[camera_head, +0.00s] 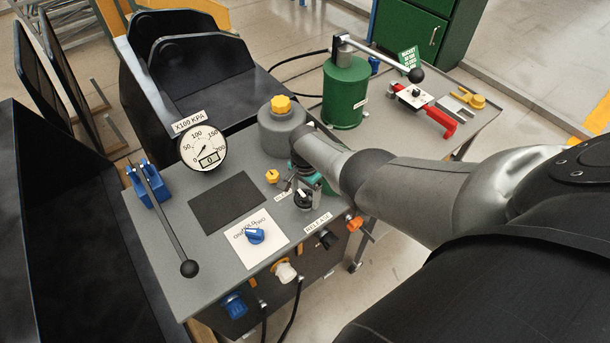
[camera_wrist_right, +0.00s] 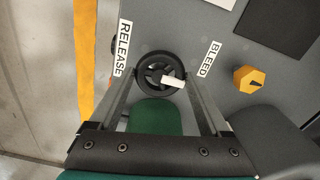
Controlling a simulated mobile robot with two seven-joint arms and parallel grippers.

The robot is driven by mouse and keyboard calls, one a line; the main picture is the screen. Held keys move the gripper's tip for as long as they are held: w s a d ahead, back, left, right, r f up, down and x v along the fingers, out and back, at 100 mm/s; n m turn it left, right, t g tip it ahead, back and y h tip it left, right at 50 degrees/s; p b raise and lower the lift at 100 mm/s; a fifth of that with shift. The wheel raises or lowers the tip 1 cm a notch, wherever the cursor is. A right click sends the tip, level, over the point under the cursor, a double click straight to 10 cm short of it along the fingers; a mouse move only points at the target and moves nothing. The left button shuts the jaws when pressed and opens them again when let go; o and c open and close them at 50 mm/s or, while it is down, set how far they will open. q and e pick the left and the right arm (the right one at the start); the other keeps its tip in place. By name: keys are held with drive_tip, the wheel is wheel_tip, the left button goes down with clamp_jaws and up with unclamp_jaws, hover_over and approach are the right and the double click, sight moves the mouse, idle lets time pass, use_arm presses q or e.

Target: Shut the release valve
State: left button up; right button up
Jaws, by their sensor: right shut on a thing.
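The release valve is a small black handwheel (camera_wrist_right: 158,72) with a white mark, beside the RELEASE label (camera_wrist_right: 123,48) in the right wrist view. It also shows in the head view as a dark wheel (camera_head: 303,202) near the table's front right edge, partly hidden by my gripper. My right gripper (camera_wrist_right: 160,78) comes down over it, one finger on each side, and is shut on the wheel. In the head view, my right gripper (camera_head: 302,186) is at the wheel too. Whether the valve is open or shut cannot be told. My left gripper is not in view.
A yellow bleed knob (camera_head: 272,176) stands close by, near the BLEED label (camera_wrist_right: 209,59). A round gauge (camera_head: 203,147), a blue dial (camera_head: 255,236) and a long black-knobbed lever (camera_head: 168,219) are on the left. A grey cylinder (camera_head: 282,132) with a yellow cap stands behind my gripper.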

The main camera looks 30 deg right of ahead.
drive_tip(key=shift+w+d+r, duration=0.1)
drive_tip(key=shift+d, duration=0.05)
drive_tip(key=o, duration=1)
drive_tip(key=shift+o, duration=1)
drive_tip(key=shift+r+p, duration=0.65)
wheel_tip(320, 180, up, 9)
drive_tip(key=p, duration=0.6)
wheel_tip(320, 180, up, 5)
hover_over(306, 196)
